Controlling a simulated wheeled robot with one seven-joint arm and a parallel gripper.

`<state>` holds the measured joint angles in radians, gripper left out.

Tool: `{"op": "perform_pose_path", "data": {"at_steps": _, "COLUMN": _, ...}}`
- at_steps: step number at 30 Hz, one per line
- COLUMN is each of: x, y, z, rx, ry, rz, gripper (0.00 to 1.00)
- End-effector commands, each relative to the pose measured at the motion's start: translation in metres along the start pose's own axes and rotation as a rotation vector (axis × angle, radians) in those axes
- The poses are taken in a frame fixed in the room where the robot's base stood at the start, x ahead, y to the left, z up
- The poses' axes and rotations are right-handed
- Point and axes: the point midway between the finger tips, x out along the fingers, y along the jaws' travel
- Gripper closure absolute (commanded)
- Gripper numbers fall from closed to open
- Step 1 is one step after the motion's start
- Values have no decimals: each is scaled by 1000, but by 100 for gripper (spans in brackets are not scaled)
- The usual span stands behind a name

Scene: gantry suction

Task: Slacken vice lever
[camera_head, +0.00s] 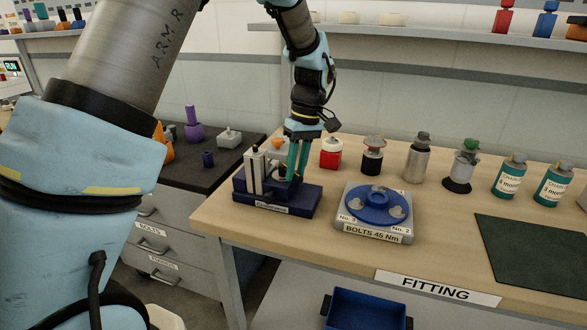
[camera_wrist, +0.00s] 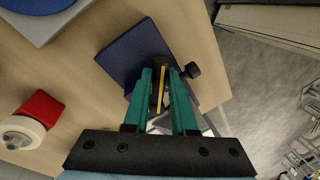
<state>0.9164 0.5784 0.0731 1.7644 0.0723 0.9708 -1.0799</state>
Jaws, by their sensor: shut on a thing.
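The vice (camera_head: 277,200) is a dark blue block on the left end of the wooden table, with pale upright plates at its left side. In the wrist view its blue base (camera_wrist: 128,58) lies beyond my fingers. My gripper (camera_head: 297,176) has green fingers and points down over the vice from above. In the wrist view the fingers are close together on a narrow dark and yellowish piece, which seems to be the vice lever (camera_wrist: 162,88). A black knob (camera_wrist: 192,70) sits just right of the fingers. Most of the lever is hidden by the fingers.
A blue round flange on a grey plate (camera_head: 377,235) stands right of the vice. A red jar (camera_head: 331,153) and several other containers line the back. A dark green mat (camera_head: 535,255) lies at right. A blue bin (camera_head: 365,310) sits below the table. The middle front tabletop is clear.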

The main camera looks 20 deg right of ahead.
Motion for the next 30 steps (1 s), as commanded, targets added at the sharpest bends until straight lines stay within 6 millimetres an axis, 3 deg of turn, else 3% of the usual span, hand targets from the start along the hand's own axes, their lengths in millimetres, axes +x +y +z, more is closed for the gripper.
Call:
{"op": "perform_pose_path", "data": {"at_steps": 3, "x": -2, "y": 2, "z": -1, "rx": 2, "ry": 4, "rz": 6, "gripper": 100}}
{"op": "perform_pose_path", "data": {"at_steps": 4, "x": -2, "y": 2, "z": -1, "rx": 2, "ry": 4, "rz": 6, "gripper": 72}}
{"op": "perform_pose_path", "data": {"at_steps": 11, "x": -1, "y": 1, "z": 0, "rx": 3, "ry": 3, "rz": 3, "gripper": 46}}
{"op": "perform_pose_path", "data": {"at_steps": 22, "x": -8, "y": 1, "z": -1, "rx": 4, "ry": 3, "rz": 3, "gripper": 46}}
{"op": "perform_pose_path", "data": {"at_steps": 30, "x": -58, "y": 1, "z": -1, "rx": 3, "ry": 5, "rz": 7, "gripper": 46}}
